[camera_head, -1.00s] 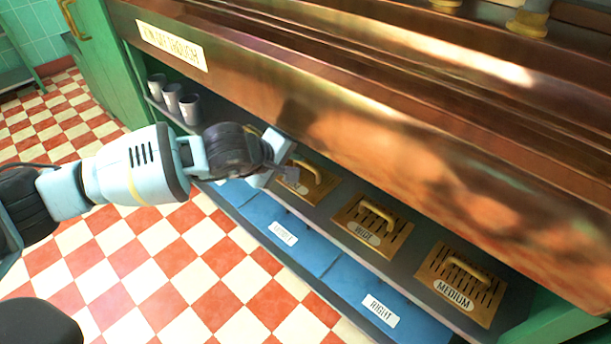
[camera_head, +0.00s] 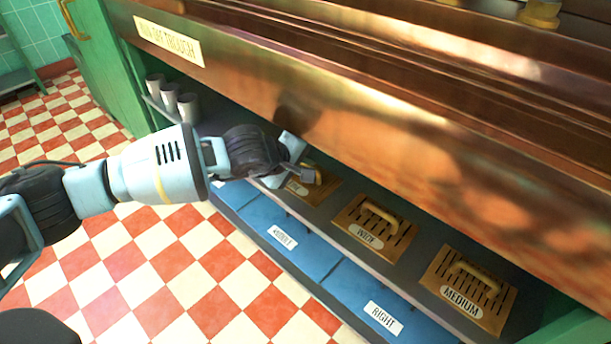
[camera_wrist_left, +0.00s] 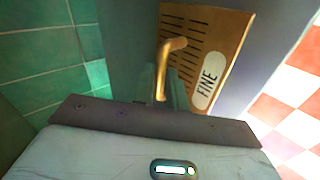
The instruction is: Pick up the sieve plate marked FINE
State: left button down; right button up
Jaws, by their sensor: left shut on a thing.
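The sieve plate marked FINE (camera_wrist_left: 226,50) is a brass slotted plate with a raised handle (camera_wrist_left: 172,46) and a pale label. It lies on the dark shelf under the trough, and in the head view (camera_head: 299,187) my gripper partly hides it. My left gripper (camera_head: 307,172) is over this plate. In the left wrist view its fingers (camera_wrist_left: 165,95) are shut on the handle. I cannot tell whether the plate touches the shelf. My right gripper is not in view.
The WIDE plate (camera_head: 385,232) and MEDIUM plate (camera_head: 490,312) lie to the right on the same shelf. Several grey cups (camera_head: 170,98) stand at its left end. The copper run-off trough (camera_head: 400,130) overhangs the shelf. Blue drawers (camera_head: 345,283) sit below.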

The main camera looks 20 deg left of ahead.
pick_arm(q)
jog(key=shift+f, duration=0.1)
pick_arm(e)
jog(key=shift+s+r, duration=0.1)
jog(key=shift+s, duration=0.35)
pick_arm(q)
jog(key=shift+s+a+f, duration=0.1)
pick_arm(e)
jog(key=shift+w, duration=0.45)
